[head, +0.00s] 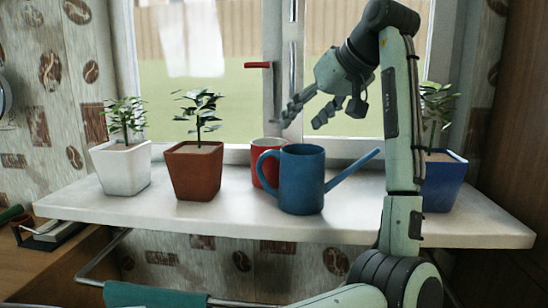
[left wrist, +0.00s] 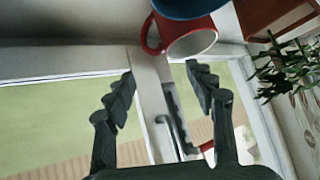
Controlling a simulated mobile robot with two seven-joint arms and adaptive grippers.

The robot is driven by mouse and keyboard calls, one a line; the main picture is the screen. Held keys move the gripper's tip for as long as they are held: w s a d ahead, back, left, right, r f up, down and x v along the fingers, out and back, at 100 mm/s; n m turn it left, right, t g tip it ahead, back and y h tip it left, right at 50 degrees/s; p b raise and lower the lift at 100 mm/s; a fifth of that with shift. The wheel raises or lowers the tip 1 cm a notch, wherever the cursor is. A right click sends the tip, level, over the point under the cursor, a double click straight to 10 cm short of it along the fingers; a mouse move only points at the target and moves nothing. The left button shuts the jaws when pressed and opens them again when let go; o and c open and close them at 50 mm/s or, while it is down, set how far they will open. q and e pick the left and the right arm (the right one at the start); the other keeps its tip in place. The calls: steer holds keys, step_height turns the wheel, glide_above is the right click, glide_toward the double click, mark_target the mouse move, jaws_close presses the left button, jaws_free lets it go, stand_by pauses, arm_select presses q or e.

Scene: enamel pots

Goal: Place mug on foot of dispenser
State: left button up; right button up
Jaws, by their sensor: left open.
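A red mug (head: 257,174) with a pale inside stands on the white windowsill, partly hidden behind a blue watering can (head: 303,180). In the left wrist view the mug (left wrist: 187,40) shows its open rim, with its handle to the left and the watering can (left wrist: 190,6) at the top edge. My left gripper (head: 304,117) is open and empty, in the air above the watering can and before the window. Its spread fingers (left wrist: 160,72) show in the left wrist view, apart from the mug. I see no dispenser in either view. My right gripper is not in view.
The windowsill (head: 230,216) also holds a white pot (head: 122,170), a terracotta pot (head: 193,172) and a blue pot (head: 445,184), each with a plant. The window has a red handle (head: 257,65). A rail with a teal cloth (head: 155,295) runs below the sill.

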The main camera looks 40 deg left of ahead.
mark_target(276, 162)
arm_select(q)
steer(key=shift+h, duration=0.3)
steer(key=x, duration=0.5)
steer(key=d+f+x, duration=0.1)
steer(key=x, duration=0.1)
steer(key=shift+a+f, duration=0.1)
steer(key=shift+f, duration=0.05)
steer(key=shift+c, duration=0.5)
jaws_close()
